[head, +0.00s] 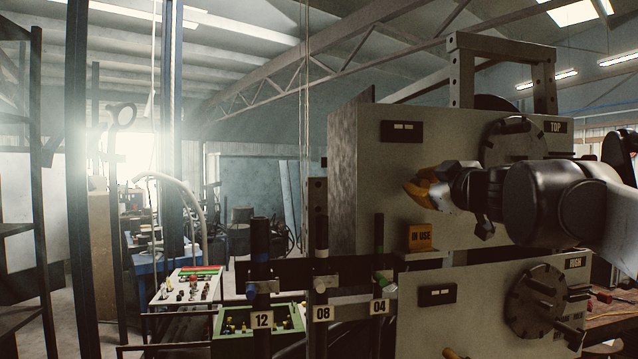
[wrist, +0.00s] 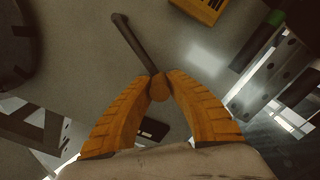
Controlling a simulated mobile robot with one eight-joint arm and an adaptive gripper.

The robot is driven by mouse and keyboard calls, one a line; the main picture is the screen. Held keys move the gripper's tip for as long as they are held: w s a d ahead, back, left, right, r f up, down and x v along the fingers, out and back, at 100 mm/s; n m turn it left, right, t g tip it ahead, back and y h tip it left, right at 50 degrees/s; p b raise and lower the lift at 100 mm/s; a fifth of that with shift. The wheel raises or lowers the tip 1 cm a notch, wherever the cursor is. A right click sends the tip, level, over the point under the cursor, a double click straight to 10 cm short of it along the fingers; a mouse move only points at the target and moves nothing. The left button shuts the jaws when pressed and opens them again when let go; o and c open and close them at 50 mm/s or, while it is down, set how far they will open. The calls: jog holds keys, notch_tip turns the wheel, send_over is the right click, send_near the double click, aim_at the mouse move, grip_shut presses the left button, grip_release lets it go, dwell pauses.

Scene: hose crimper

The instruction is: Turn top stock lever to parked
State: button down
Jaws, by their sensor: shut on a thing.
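The top stock is a pale panel (head: 375,165) with a "TOP" plate (head: 555,127) at its upper right and a dark round disc (head: 513,140) partly behind my arm. My gripper (head: 412,190) has orange fingers and is in front of this panel, left of the disc. In the wrist view my gripper (wrist: 159,84) is shut on the round knob of the top stock lever. The lever's dark bar (wrist: 134,44) runs up and left from the fingertips. In the head view the lever cannot be made out behind my gripper. An orange "IN USE" sign (head: 420,237) stands below my gripper.
A lower panel (head: 425,318) with a "HIGH" plate (head: 575,263) and a dark disc (head: 537,300) is below. Upright hoses with tags 12, 08 and 04 stand on a dark rack (head: 290,272) at the lower middle. A green tray (head: 232,326) is left of them.

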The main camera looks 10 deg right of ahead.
jog(key=c, duration=1.6)
grip_release()
jog(key=o, duration=0.3)
jog(key=shift+w+a, duration=0.1)
jog(key=shift+a, duration=0.1)
jog(key=shift+d, duration=0.1)
jog(key=shift+s, duration=0.3)
jog(key=s, duration=1.1)
jog(key=shift+s+d, duration=0.15)
jog(key=shift+s, duration=0.1)
